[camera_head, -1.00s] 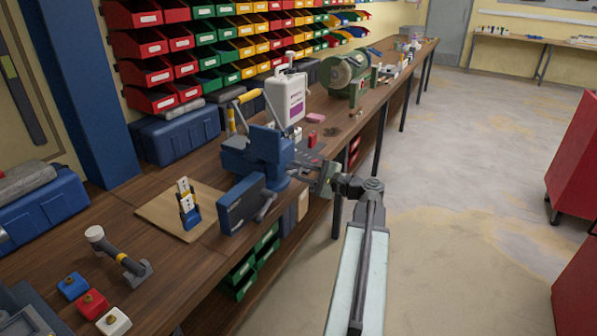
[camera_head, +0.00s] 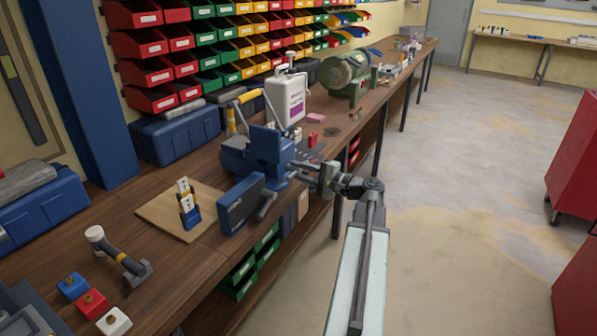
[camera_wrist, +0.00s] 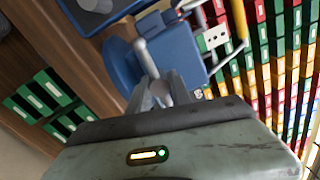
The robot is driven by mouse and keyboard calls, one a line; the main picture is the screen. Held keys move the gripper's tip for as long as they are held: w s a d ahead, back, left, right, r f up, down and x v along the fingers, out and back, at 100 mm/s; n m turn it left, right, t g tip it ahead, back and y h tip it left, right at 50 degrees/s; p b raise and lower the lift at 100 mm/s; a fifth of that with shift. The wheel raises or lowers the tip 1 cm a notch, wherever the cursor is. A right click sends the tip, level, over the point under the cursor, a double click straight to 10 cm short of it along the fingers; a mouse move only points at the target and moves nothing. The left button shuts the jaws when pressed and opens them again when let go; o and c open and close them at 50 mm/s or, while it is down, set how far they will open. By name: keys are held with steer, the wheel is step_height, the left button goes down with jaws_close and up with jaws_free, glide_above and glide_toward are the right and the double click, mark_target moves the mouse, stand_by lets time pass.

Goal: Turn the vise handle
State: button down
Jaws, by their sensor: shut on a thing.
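The blue bench vise (camera_head: 262,155) is mounted at the front edge of the wooden workbench. Its grey metal handle (camera_head: 266,206) is a bar that slants down in the head view, partly hidden behind the vise's front. In the wrist view, the handle (camera_wrist: 146,58) runs from a rounded end down between the fingers. My gripper (camera_head: 300,172) reaches in from the right at the vise. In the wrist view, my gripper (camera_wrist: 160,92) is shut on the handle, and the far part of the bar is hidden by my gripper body.
A wooden board (camera_head: 165,212) with a small blue holder lies left of the vise. A white container (camera_head: 286,97) and a green grinder (camera_head: 345,75) stand behind it. Green bins (camera_head: 240,280) sit under the bench. The floor (camera_head: 450,230) to the right is open.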

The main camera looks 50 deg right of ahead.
steer(key=c, duration=1.2)
jaws_free()
steer(key=v, duration=0.8)
